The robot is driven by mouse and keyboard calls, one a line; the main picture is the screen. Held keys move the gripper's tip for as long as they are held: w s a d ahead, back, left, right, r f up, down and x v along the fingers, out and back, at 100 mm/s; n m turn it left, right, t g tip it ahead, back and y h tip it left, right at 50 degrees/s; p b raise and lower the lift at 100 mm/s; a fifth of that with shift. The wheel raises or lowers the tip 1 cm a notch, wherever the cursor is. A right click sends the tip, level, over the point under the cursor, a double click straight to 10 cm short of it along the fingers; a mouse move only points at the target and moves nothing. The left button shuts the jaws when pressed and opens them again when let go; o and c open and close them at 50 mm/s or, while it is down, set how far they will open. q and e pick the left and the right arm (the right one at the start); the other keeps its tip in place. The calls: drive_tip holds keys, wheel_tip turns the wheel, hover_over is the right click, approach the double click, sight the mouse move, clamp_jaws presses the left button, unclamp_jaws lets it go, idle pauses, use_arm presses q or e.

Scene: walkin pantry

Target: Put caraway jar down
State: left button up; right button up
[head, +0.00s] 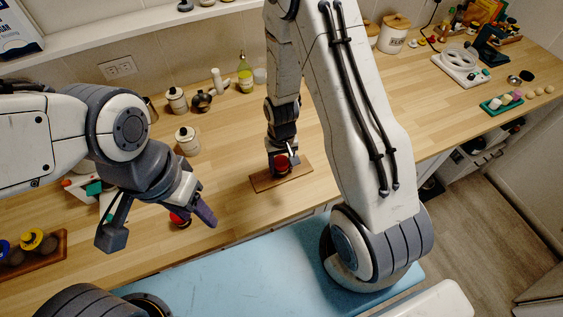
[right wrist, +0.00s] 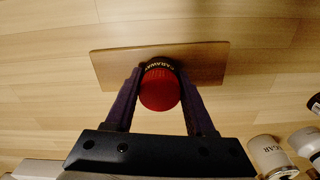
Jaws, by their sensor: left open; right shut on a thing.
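The caraway jar (right wrist: 160,90) has a red lid and a dark label reading CARAWAY. My right gripper (right wrist: 160,84) is shut on it, one finger on each side. In the head view the jar (head: 281,162) is over a small wooden board (head: 265,183), mostly covered by my right gripper (head: 283,158). I cannot tell whether its base touches the board (right wrist: 208,62). My left gripper (head: 162,228) is open and empty above the counter, with another red-lidded jar (head: 179,219) partly hidden beneath it.
A wooden tray (head: 48,250) with yellow- and blue-lidded jars is at the left. White canisters (head: 188,140) and an oil bottle (head: 245,73) stand behind. A labelled canister (right wrist: 272,156) is at the lower right of the wrist view. The counter (head: 225,165) around the board is clear.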

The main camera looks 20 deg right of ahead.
drive_tip(key=shift+f, duration=0.2)
drive_tip(key=o, duration=1.3)
drive_tip(key=shift+r, duration=0.1)
